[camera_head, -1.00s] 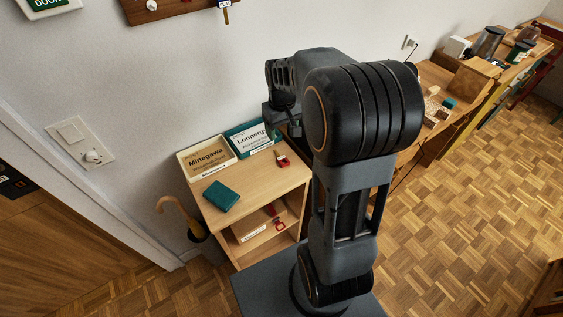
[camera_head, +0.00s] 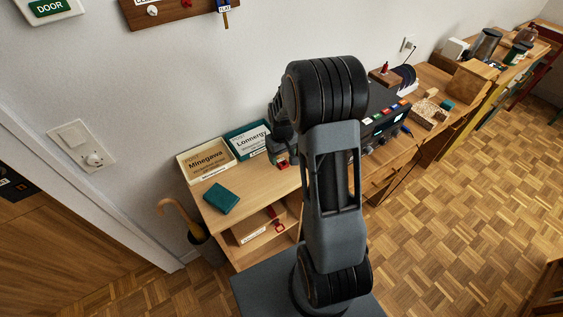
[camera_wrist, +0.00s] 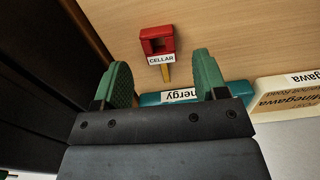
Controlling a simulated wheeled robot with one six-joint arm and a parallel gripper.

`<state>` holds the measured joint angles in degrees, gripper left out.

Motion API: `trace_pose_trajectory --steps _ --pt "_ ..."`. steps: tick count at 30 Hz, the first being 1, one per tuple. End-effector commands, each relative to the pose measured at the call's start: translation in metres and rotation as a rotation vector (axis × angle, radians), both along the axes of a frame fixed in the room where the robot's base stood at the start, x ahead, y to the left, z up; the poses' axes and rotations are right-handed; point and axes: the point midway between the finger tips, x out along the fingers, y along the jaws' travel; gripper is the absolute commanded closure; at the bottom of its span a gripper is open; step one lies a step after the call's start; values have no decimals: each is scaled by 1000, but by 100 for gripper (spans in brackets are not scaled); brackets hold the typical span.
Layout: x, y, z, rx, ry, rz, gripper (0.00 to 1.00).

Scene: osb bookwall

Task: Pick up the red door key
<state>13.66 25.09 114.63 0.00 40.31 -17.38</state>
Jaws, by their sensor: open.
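A red key (camera_wrist: 157,41) with a white tag reading "CELLAR" and a brass-coloured shaft lies on the wooden cabinet top, in the upper middle of the wrist view. In the head view its red part (camera_head: 283,163) shows only partly, just beneath my gripper (camera_head: 279,148). In the wrist view my gripper (camera_wrist: 161,62) is open, its two green fingers apart, with the key seen between and beyond their tips. Nothing is held. Another small red item (camera_head: 278,225) is on the shelf below; I cannot tell what it is.
A teal tray labelled "Lonnergy" (camera_head: 233,140) and a cream tray labelled "Minegawa" (camera_head: 181,158) stand against the wall behind the key. A teal book (camera_head: 221,198) lies on the cabinet's left. A dark panel with buttons (camera_head: 386,122) stands right of my arm.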

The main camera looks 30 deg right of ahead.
Motion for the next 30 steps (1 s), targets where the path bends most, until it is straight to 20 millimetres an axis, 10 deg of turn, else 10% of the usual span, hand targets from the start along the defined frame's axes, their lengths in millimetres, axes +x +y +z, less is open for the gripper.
trace_pose_trajectory --steps 16,30 --pt "0 0 -28 -2 -2 0 35" --pt "0 0 -28 -2 -2 0 80"
